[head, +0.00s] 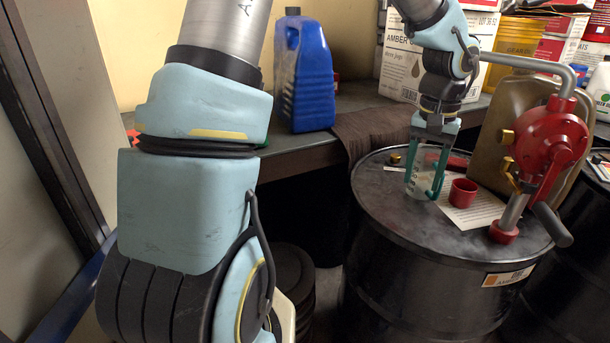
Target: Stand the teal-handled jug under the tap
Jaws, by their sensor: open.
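The clear jug (420,181) with a teal handle (438,176) stands on the black drum's lid, left of the red cup. My gripper (428,160) points down over the jug, its fingers open and spread around the upper part. The fingers overlap the jug and its handle, so I cannot tell whether they touch it. A red hand pump (552,140) with brass fittings stands on the right of the same drum. A small brass outlet (514,178) on its left side may be the tap. The space below this outlet holds no jug.
The black drum (420,270) carries a red cup (462,192), a paper sheet (478,212) and a small brass cap (395,158). A tan canister (500,120) stands behind the pump. A blue jug (305,80) and cartons stand on the bench behind. The pump's crank handle juts forward.

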